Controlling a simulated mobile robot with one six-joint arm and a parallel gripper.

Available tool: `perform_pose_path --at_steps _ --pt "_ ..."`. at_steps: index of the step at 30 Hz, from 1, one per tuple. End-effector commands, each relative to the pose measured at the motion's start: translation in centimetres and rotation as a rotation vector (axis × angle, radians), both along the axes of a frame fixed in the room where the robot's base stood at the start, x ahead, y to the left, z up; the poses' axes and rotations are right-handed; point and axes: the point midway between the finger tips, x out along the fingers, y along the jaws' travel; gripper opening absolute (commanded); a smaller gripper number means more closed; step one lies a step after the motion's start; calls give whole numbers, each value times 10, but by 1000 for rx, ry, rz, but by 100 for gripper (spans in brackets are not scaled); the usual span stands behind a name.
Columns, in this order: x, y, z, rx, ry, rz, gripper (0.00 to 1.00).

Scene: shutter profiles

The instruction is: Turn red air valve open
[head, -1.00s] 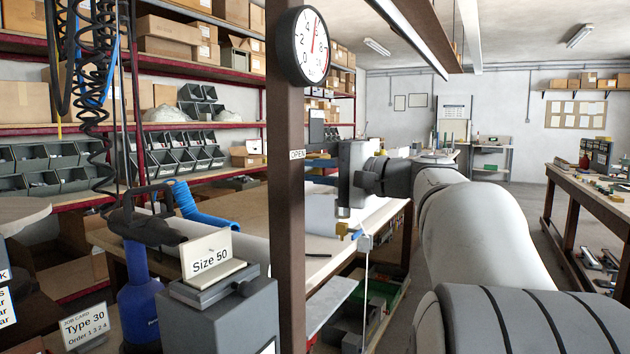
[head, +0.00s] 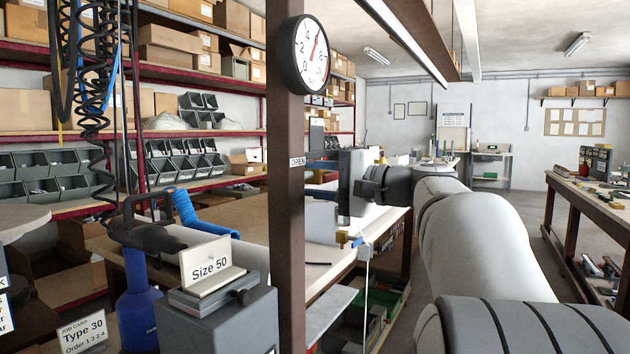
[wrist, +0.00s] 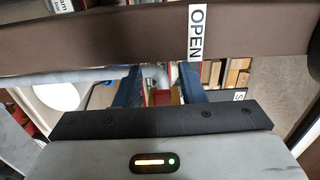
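My gripper (wrist: 160,76) shows two dark blue fingers spread apart in the wrist view. A small red part (wrist: 175,97), likely the red air valve's handle, shows between them beside a yellowish fitting and a silver pipe (wrist: 152,76). I cannot tell whether a finger touches it. In the head view the gripper (head: 322,168) sits just right of and behind the brown post (head: 286,220), its blue fingers partly hidden. The valve is not clearly visible there. An OPEN label (head: 297,161) is on the post; it also shows in the wrist view (wrist: 196,32).
A round gauge (head: 311,54) is on the post above the label. A grey box with a Size 50 card (head: 210,261) and a blue bottle (head: 137,300) stand at the left front. A workbench (head: 395,222) lies behind the gripper.

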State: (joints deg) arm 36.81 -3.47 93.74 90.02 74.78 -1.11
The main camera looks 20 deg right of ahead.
Motion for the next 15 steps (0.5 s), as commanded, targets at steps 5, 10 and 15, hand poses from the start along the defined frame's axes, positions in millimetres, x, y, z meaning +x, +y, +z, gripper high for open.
perform_pose_path --at_steps 5,10,15 --pt "-11 -9 1 0 0 -4 36" --pt "-34 -27 1 0 0 -6 36" --pt "-53 -42 0 0 0 -4 36"
